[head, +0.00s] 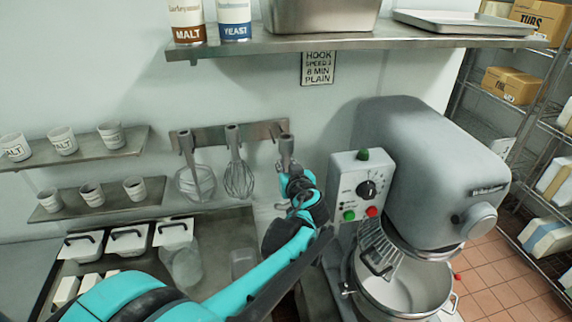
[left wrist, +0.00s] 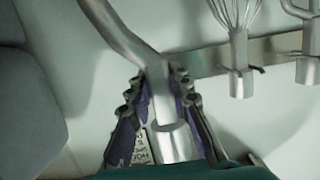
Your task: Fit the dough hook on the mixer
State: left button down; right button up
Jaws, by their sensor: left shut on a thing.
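The dough hook (head: 287,146) is a grey metal piece at the right end of the wall rack (head: 262,132). My left gripper (head: 296,183) is shut on it. In the left wrist view the hook's thick shank (left wrist: 174,140) lies between my left fingers (left wrist: 160,95), and its bent rod runs up to the upper left. I cannot tell whether the hook still touches the rack. The grey mixer (head: 420,150) stands at the right, with a steel bowl (head: 352,290) under its head. The mixer's drive socket is hidden. My right gripper is not in view.
A flat beater (head: 195,183) and a wire whisk (head: 238,179) hang on the rack, left of the hook. The mixer's control box (head: 360,188) and slotted guard (head: 380,250) are close to the right. A shelf (head: 340,38) with cans and a pan runs above.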

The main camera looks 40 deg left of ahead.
pick_arm(q)
jog(key=s+d+p, duration=0.3)
jog(key=s+d, duration=0.4)
jog(key=d, duration=0.2)
jog(key=shift+s, duration=0.2)
jog(key=shift+d, duration=0.15)
dwell(0.8)
